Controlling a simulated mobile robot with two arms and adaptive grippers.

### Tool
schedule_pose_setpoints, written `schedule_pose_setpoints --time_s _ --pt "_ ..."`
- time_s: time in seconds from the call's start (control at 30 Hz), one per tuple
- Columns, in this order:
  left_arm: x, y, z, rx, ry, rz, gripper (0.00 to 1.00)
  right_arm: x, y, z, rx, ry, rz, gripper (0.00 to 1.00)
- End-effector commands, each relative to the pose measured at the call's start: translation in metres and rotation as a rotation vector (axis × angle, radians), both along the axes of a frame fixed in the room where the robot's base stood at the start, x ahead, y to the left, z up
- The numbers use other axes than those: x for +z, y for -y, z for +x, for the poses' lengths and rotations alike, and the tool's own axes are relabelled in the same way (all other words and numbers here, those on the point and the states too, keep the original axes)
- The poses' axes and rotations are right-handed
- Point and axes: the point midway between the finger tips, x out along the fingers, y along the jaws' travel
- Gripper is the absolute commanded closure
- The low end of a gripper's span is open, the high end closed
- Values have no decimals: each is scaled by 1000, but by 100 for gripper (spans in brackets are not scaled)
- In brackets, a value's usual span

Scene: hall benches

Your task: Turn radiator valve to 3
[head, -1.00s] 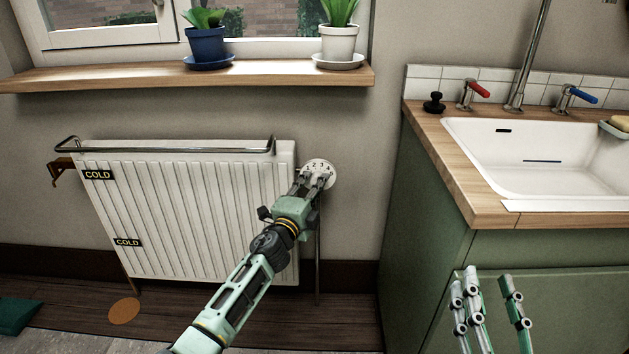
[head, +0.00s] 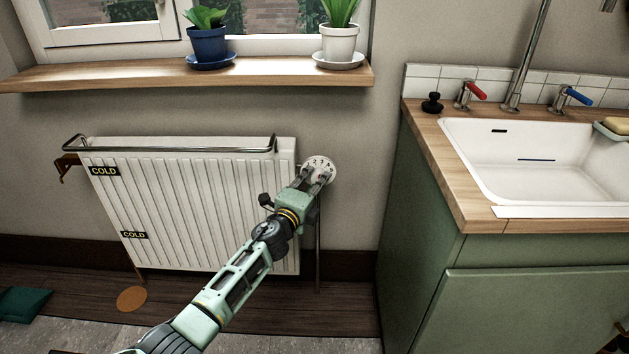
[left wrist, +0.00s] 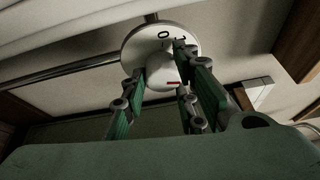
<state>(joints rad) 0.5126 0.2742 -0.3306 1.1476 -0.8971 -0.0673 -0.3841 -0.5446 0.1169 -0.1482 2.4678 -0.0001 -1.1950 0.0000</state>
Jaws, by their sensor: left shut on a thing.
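The radiator valve (head: 321,162) is a round white dial with small dark numbers at the radiator's right end. In the left wrist view its white disc (left wrist: 140,45) shows a 0 and a 1 near the upper edge. Its raised centre knob (left wrist: 160,72) carries a red mark at the lower right. My left gripper (head: 317,178) is shut on the knob, with fingers on either side of it in the left wrist view (left wrist: 166,74). The fingers hide part of the dial, and I cannot tell which number the red mark points to. My right gripper is out of view.
The white radiator (head: 200,205) bears two COLD labels and a metal rail (head: 180,150) on top. A wooden sill (head: 190,76) with two potted plants is above. A green sink cabinet (head: 420,215) stands to the right, with wall between it and the valve.

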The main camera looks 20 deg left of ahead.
Motion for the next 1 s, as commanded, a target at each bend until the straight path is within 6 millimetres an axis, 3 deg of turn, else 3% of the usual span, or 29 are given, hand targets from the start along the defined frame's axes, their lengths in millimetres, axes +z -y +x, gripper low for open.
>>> schedule_pose_setpoints --time_s 0.03,0.43,0.47,0.6,1.0 --pt "-11 3 -3 -5 -16 5 99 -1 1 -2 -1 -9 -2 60" --pt "-11 3 -3 -6 -16 6 99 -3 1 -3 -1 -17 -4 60" --pt "-11 3 -3 -6 -16 6 71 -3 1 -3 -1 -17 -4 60" --pt "-10 3 -3 -5 -15 5 60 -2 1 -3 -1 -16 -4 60" --pt "-5 2 -1 -4 -7 4 60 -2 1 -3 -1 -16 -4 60"
